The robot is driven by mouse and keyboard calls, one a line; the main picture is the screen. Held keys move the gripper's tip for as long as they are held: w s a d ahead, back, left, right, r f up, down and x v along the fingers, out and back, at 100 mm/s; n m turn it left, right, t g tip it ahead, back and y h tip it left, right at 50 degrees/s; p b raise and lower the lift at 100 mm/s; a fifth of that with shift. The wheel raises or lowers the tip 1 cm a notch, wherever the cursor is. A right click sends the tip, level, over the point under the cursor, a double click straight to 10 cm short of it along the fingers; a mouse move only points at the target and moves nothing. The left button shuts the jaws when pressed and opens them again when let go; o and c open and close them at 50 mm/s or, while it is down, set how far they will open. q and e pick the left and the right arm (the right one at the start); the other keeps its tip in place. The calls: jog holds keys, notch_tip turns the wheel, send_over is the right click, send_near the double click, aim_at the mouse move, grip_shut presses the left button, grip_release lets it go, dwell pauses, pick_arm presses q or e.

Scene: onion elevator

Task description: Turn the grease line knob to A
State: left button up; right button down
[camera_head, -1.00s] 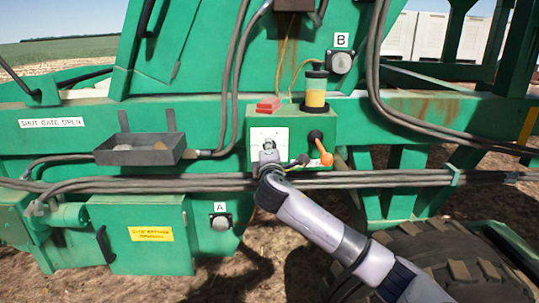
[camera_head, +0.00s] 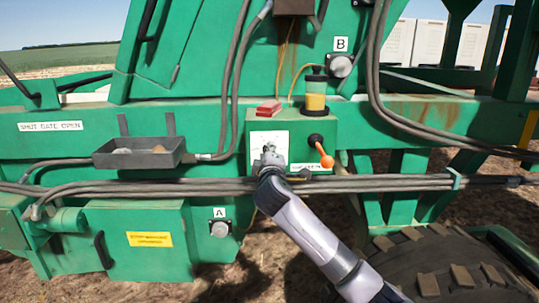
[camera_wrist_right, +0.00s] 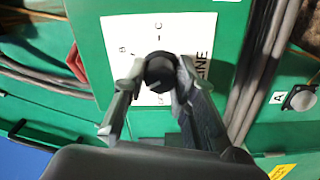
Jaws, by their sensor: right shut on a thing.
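The grease line knob (camera_wrist_right: 159,72) is a dark round knob on a white label plate (camera_wrist_right: 178,30) with letters B and C showing in the right wrist view. The plate also shows on the green box in the head view (camera_head: 259,139). My right gripper (camera_wrist_right: 158,76) has a finger on each side of the knob and is shut on it. In the head view the right gripper (camera_head: 270,158) covers the knob and the lower part of the plate. The knob's pointer and the plate's A mark cannot be made out. My left gripper is not in view.
An orange-tipped lever (camera_head: 324,157) sits just right of the plate. Hoses (camera_head: 380,182) run across below. A grey tray (camera_head: 139,155) hangs at left.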

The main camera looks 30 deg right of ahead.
jog(key=shift+f, duration=0.1)
jog(key=c, duration=1.3)
grip_release()
jog(key=v, duration=1.2)
